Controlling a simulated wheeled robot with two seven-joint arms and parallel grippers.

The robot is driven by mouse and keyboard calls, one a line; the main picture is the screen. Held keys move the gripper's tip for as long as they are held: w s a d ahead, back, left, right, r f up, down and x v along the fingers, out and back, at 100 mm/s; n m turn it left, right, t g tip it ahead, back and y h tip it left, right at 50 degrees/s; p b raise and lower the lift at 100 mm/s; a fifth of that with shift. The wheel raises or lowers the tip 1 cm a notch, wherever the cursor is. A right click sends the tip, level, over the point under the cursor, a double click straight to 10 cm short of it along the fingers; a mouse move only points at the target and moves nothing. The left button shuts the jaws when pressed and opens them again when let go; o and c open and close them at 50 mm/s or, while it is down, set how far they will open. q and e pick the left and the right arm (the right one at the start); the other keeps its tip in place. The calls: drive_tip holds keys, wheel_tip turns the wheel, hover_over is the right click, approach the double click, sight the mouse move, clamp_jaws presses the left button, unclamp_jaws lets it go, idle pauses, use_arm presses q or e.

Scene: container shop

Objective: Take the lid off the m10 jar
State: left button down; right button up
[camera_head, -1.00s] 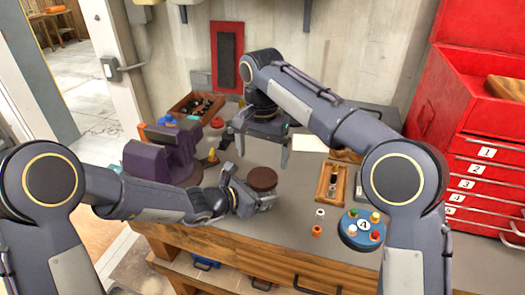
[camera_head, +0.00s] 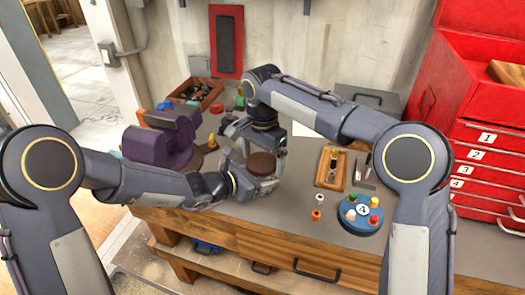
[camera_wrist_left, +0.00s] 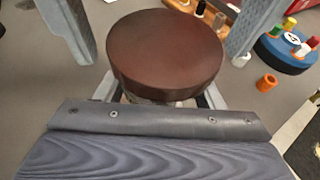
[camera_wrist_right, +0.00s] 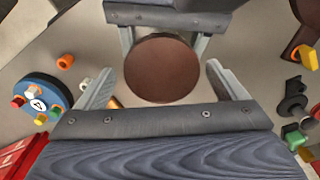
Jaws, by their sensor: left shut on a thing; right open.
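The jar has a round brown lid (camera_head: 262,164) and stands on the grey bench top. Only a little of the clear jar body (camera_head: 265,183) shows below the lid. My left gripper (camera_head: 255,186) is shut on the jar body from the front, and the lid shows above it in the left wrist view (camera_wrist_left: 165,50). My right gripper (camera_head: 262,150) is open above the jar. In the right wrist view its fingers (camera_wrist_right: 162,82) stand apart on either side of the lid (camera_wrist_right: 162,68), with gaps between. No label on the jar can be read.
A blue round tray (camera_head: 352,224) marked 4 with coloured pegs stands at right, near white and orange (camera_head: 317,214) pieces. A wooden tray (camera_head: 331,167) lies behind. A purple vise (camera_head: 160,143) stands left of the jar. Red drawers (camera_head: 480,155) are far right.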

drive_tip(key=c, duration=1.1)
drive_tip(key=n, duration=0.6)
drive_tip(key=shift+d+n, duration=0.1)
drive_tip(key=shift+n, duration=0.3)
drive_tip(key=o, duration=1.1)
drive_tip(key=shift+r, duration=0.1)
